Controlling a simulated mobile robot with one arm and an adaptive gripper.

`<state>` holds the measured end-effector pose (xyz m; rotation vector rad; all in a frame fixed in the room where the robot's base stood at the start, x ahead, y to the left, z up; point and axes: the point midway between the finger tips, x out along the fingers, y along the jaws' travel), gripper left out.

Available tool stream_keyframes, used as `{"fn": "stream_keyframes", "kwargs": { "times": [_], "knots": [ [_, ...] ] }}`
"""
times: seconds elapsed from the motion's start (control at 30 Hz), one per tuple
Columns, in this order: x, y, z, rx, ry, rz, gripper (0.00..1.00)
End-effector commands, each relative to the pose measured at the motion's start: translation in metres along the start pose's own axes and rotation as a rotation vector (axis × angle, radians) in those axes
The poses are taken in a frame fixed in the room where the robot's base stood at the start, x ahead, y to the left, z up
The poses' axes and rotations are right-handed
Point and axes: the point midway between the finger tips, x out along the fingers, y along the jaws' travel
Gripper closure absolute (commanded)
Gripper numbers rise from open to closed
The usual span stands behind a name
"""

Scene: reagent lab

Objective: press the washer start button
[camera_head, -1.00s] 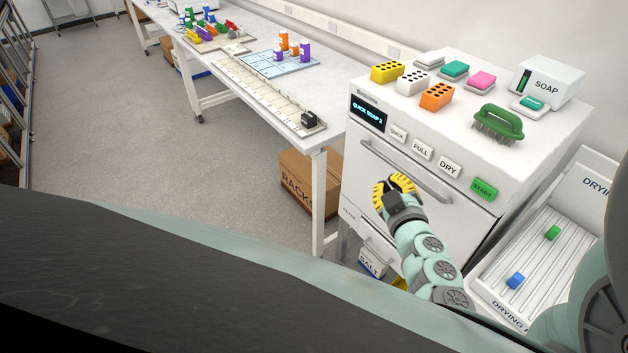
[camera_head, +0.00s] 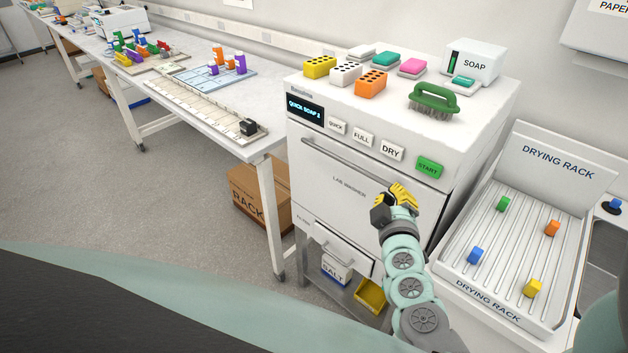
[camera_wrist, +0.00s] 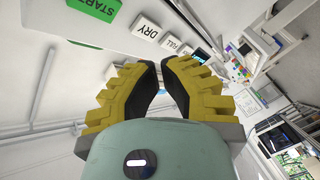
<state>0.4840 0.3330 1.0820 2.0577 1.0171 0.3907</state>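The button also shows in the wrist view (camera_wrist: 95,7), cut off at the top left. My gripper (camera_head: 404,192), with yellow fingers, is in front of the washer, below and slightly left of the START button and apart from it. Its fingertips are together with nothing visible between them in the wrist view (camera_wrist: 160,64).
White QUICK (camera_head: 336,126), FULL (camera_head: 361,136) and DRY (camera_head: 391,150) buttons lie left of START. A door handle (camera_head: 345,158) crosses the front below them. Sponges and a green brush (camera_head: 434,101) sit on top. A drying rack (camera_head: 470,285) stands at the right.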

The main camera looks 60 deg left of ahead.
Motion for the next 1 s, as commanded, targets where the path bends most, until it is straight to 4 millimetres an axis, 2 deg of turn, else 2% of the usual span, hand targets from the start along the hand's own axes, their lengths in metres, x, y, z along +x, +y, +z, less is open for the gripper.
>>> {"fn": "stream_keyframes", "kwargs": {
  "times": [0.6,1.0],
  "knots": [
    [0.059,0.032,0.035,0.001,-0.005,0.004,1.00],
    [0.066,0.037,0.038,0.000,-0.006,0.002,1.00]
  ]
}}
